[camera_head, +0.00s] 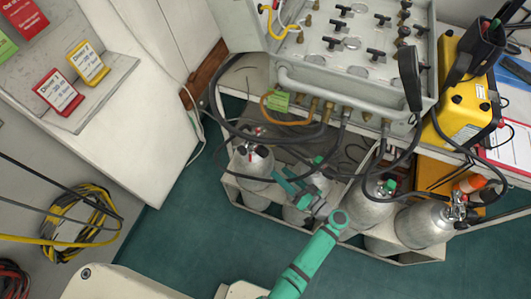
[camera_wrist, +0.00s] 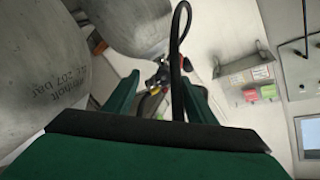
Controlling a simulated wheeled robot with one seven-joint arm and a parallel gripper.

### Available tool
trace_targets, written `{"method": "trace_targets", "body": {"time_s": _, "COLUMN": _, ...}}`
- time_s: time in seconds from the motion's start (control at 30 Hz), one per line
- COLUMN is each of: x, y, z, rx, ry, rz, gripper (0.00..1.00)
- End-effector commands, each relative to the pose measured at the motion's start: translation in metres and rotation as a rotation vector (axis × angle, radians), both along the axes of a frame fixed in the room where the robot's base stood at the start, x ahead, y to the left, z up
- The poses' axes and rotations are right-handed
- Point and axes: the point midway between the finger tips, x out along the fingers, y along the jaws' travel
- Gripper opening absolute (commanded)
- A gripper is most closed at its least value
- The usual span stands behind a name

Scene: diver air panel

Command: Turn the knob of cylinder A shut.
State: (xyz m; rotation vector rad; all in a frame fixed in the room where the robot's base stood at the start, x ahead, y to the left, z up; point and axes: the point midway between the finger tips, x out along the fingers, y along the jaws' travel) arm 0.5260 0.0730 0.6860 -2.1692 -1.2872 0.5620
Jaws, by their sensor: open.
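Several grey gas cylinders stand in a low rack in the head view, with no legible letter, so I cannot tell which is cylinder A. The leftmost cylinder (camera_head: 252,163) has a valve with red and black parts (camera_head: 257,134) on top. My gripper (camera_head: 288,177) is beside it, over the second cylinder (camera_head: 305,205). In the wrist view, my gripper (camera_wrist: 161,78) has its green fingers spread apart, with nothing held. A valve with red parts (camera_wrist: 156,80) shows beyond and between the fingertips, at the end of a grey cylinder (camera_wrist: 128,27). Contact is not visible.
A black hose (camera_wrist: 178,48) crosses in front of the wrist camera. More hoses (camera_head: 222,112) loop around the valves beneath the grey valve panel (camera_head: 335,55). A yellow case (camera_head: 463,95) stands at the right.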

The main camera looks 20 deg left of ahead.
Motion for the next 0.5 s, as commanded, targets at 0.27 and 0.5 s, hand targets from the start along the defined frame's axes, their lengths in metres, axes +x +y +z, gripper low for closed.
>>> {"method": "trace_targets", "body": {"time_s": 0.27, "x": 0.014, "y": 0.000, "z": 0.023, "rx": 0.052, "ry": -0.072, "rz": 0.044, "gripper": 0.51}}
{"method": "trace_targets", "body": {"time_s": 0.5, "x": 0.028, "y": 0.034, "z": 0.023, "rx": 0.050, "ry": -0.070, "rz": 0.046, "gripper": 0.51}}
